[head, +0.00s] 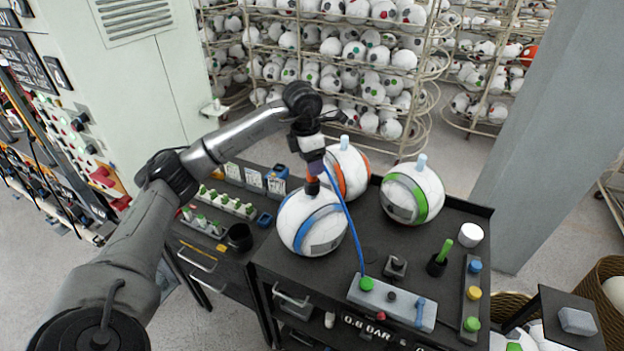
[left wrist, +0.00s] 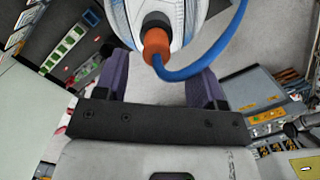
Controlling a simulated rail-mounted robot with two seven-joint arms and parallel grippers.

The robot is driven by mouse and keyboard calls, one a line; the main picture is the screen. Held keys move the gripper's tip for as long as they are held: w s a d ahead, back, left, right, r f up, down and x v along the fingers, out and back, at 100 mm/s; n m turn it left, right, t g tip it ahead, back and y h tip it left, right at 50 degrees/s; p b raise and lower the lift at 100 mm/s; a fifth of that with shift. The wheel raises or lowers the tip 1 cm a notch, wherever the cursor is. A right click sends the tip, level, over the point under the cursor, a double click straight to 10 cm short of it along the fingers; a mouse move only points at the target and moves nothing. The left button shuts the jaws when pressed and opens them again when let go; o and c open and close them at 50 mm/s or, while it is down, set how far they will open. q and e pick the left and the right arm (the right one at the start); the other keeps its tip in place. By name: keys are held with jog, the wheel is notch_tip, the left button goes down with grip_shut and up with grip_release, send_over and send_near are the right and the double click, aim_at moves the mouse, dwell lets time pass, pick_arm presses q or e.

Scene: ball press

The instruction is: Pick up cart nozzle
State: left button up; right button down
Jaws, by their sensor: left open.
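The cart nozzle (head: 312,180), orange and black with a blue hose, sits on top of the ball with the blue band (head: 312,222). In the left wrist view the nozzle (left wrist: 156,42) lies ahead of the gripper, roughly centred between its fingers and a little beyond their tips. My left gripper (head: 315,165) is above the ball, pointing down, with its purple fingers open and empty in the left wrist view (left wrist: 162,85). In the head view, the gripper partly hides the nozzle. My right gripper is not in view.
The black cart (head: 370,232) also holds an orange-banded ball (head: 347,168), a green-banded ball (head: 412,193) and a grey control box (head: 391,303). The blue hose (head: 350,222) runs to this box. Ball-filled racks (head: 340,60) stand behind, and a grey pillar (head: 545,130) stands right.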

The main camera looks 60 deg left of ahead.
aim_at(312, 179)
pick_arm(q)
jog(key=shift+w+a+f+p, duration=0.1)
jog(key=shift+f+p, duration=0.15)
jog(key=shift+f, duration=0.6)
jog(key=shift+w+f+p, duration=0.15)
jog(key=shift+f+p, duration=0.05)
jog(key=shift+f, duration=0.7)
jog(key=shift+w+a+f+p, duration=0.1)
jog(key=shift+f+p, duration=0.15)
jog(key=shift+f, duration=0.6)
jog(key=shift+c, duration=0.4)
jog(key=c, duration=0.9)
